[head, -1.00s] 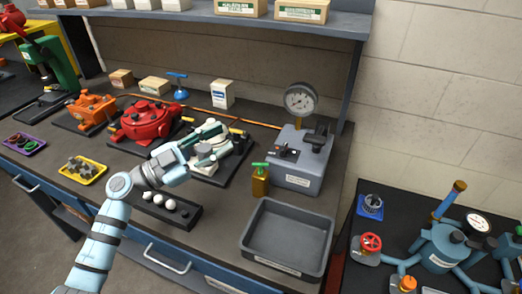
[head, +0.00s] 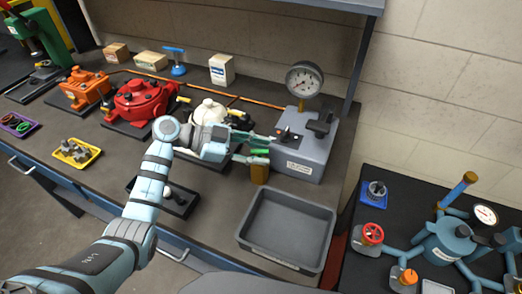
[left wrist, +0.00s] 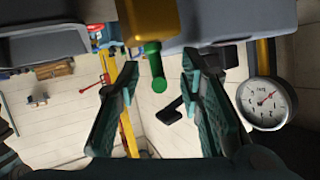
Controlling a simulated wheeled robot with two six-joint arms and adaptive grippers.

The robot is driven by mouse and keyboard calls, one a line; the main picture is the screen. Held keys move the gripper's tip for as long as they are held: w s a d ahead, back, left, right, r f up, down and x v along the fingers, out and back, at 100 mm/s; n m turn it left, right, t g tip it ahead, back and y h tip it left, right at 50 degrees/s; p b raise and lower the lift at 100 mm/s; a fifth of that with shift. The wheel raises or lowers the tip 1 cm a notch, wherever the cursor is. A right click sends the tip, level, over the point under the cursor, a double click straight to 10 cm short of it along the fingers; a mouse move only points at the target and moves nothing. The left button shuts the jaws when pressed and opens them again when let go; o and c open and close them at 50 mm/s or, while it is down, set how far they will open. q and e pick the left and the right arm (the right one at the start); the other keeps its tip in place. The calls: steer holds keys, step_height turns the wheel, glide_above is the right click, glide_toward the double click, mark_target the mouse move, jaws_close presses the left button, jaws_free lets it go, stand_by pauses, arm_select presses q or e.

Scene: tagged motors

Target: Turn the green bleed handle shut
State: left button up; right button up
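The green bleed handle (head: 260,151) sits on top of a small brass block (head: 260,173), beside the grey gauge unit (head: 303,150). My left gripper (head: 265,149) reaches over the bench from the left, with its fingers on either side of the handle. In the left wrist view the green handle (left wrist: 154,68) points in between the two parted fingers, with space on both sides. The brass block (left wrist: 149,18) is beyond it. The gripper is open and holds nothing. The fingers partly hide the handle in the head view. My right gripper is out of view.
A round dial gauge (head: 304,80) stands on the grey unit. An empty grey tray (head: 243,238) lies in front of it. A white-topped pump (head: 208,112) and a red pump (head: 140,100) stand to the left. A second table with blue pipework (head: 445,248) is at the right.

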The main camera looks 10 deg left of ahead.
arm_select(q)
steer(key=shift+d+f, duration=0.1)
steer(key=shift+d, duration=0.2)
steer(key=shift+s, duration=0.15)
